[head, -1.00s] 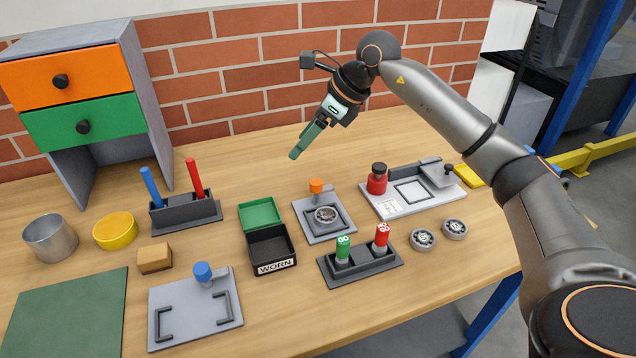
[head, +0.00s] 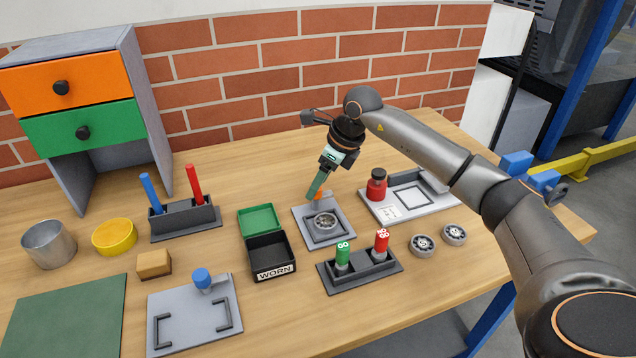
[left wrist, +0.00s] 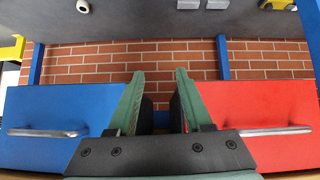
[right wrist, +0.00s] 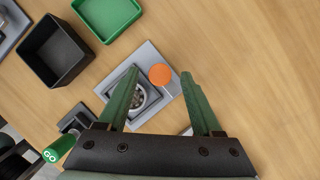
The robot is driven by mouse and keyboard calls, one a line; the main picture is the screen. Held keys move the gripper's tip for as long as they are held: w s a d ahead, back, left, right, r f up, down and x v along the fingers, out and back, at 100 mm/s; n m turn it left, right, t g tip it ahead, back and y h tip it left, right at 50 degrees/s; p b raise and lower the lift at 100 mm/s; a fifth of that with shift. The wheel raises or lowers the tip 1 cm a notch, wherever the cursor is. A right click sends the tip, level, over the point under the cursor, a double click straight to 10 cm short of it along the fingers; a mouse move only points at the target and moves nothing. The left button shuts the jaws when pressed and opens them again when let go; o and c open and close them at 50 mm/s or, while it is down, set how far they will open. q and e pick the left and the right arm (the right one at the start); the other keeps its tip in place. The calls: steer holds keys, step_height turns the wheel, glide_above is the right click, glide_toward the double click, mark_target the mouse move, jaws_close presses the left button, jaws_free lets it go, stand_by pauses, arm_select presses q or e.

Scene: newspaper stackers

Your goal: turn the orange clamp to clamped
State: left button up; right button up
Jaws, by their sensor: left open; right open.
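The orange clamp (right wrist: 160,75) is a round orange knob at the back edge of a grey plate (head: 343,212). A round metal bearing (head: 325,221) sits in the recess of that plate. My right gripper (head: 312,198) is at the clamp in the head view and hides part of the knob.
A black WORN box (head: 272,257) with a green lid stands left of the plate. A holder (head: 362,274) with green and red GO pieces is in front. A grey fixture (head: 430,205) with a red bottle (head: 376,184) stands to the right. Bare table lies behind the plate.

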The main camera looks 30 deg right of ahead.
steer(key=shift+w+a+f, duration=0.1)
steer(key=shift+w+f, duration=0.05)
steer(key=shift+f, duration=0.35)
jaws_close()
stand_by(0.3)
